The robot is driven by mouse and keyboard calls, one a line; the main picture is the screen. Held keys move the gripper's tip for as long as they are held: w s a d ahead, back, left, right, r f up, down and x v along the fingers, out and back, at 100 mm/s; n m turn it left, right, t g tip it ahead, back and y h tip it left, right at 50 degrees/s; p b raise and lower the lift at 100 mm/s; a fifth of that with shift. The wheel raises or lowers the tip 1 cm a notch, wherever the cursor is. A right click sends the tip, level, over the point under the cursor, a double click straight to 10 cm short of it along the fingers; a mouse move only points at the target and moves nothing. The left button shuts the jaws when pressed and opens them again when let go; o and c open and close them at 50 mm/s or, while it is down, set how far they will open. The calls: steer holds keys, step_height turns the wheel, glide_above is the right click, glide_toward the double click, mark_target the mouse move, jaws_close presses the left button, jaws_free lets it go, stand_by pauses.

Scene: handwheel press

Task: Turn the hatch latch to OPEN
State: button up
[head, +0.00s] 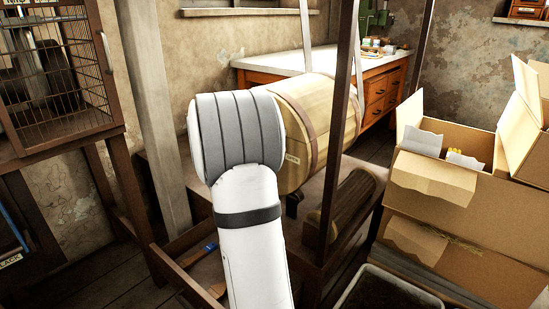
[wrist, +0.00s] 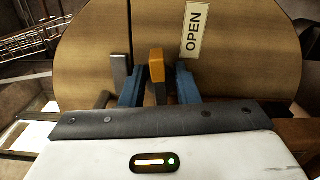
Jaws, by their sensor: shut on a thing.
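In the wrist view the hatch face (wrist: 235,55) is a round wooden disc with a dark vertical seam. A cream label reading OPEN (wrist: 194,30) is on it, right of the seam. The latch (wrist: 157,66) has an orange end. It stands between the blue fingers of my gripper (wrist: 158,88), which is shut on it. The latch end lies just left of the OPEN label, below its middle. In the head view the wooden barrel (head: 318,105) lies on its side, and my white and grey arm hides its near end, the latch and my gripper.
A wire cage cabinet (head: 62,85) stands at the left. Wooden posts (head: 340,120) rise close on the right of my arm. Open cardboard boxes (head: 450,215) are stacked at the right. A white-topped bench (head: 283,60) with orange drawers is at the back.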

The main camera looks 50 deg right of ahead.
steer(key=shift+m, duration=0.6)
steer(key=o, duration=0.6)
steer(key=a, duration=0.2)
steer(key=a+p, duration=0.1)
steer(key=a, duration=0.2)
steer(key=a+p, duration=0.1)
steer(key=a, duration=0.1)
steer(key=shift+s+a, duration=0.35)
steer(key=shift+a, duration=0.05)
